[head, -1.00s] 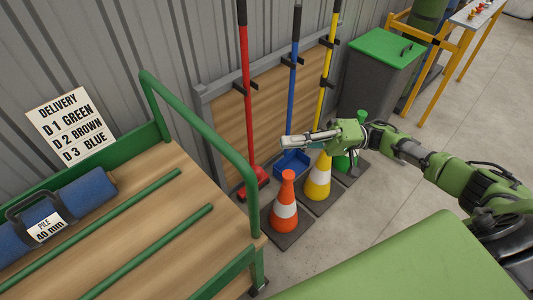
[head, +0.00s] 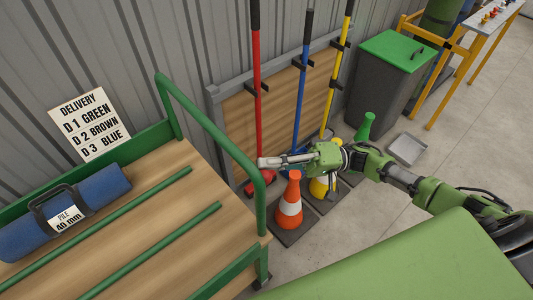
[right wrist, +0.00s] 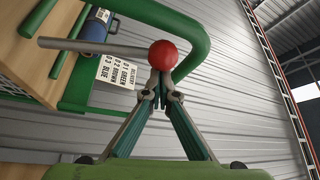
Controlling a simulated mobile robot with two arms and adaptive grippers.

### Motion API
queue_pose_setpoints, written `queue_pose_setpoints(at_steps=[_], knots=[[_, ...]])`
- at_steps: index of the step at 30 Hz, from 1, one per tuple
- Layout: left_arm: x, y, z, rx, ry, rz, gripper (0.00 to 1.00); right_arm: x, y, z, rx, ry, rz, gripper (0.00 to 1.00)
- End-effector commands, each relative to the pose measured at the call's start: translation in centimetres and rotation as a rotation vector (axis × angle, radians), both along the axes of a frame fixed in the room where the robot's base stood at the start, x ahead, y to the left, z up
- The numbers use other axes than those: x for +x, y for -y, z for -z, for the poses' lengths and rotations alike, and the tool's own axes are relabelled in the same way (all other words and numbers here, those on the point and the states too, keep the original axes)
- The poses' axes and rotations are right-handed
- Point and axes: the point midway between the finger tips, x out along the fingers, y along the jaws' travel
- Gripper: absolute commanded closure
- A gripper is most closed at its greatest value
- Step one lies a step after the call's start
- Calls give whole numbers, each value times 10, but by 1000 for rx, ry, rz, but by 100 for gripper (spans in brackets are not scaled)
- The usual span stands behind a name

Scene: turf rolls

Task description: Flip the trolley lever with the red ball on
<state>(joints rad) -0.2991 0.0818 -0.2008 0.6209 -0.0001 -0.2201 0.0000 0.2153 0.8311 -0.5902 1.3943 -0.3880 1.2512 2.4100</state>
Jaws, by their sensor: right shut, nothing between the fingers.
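The trolley (head: 190,205) has a wooden deck and a green tubular end rail (head: 215,130). In the head view the right gripper (head: 264,162) is at the rail's near corner; the lever cannot be made out there. My left gripper is not in view.
A blue turf roll (head: 100,188) with a label lies on the trolley. An orange cone (head: 289,203) and a yellow cone (head: 320,187) stand under my right arm. Brooms hang on a wall rack (head: 230,110). A grey bin (head: 385,80) stands behind.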

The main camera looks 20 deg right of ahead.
Motion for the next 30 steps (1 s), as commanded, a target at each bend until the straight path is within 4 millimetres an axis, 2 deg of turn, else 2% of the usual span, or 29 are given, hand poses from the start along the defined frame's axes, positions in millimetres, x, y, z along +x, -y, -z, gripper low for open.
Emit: queue_pose_setpoints(at_steps=[10,16,21,30], knots=[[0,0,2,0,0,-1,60,-2,1,2,2,7,-1,100],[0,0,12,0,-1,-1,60,-17,6,7,36,103,-3,100],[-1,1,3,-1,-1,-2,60,-33,12,7,42,119,-1,100],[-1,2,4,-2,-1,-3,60,-35,12,10,43,120,-4,100]])
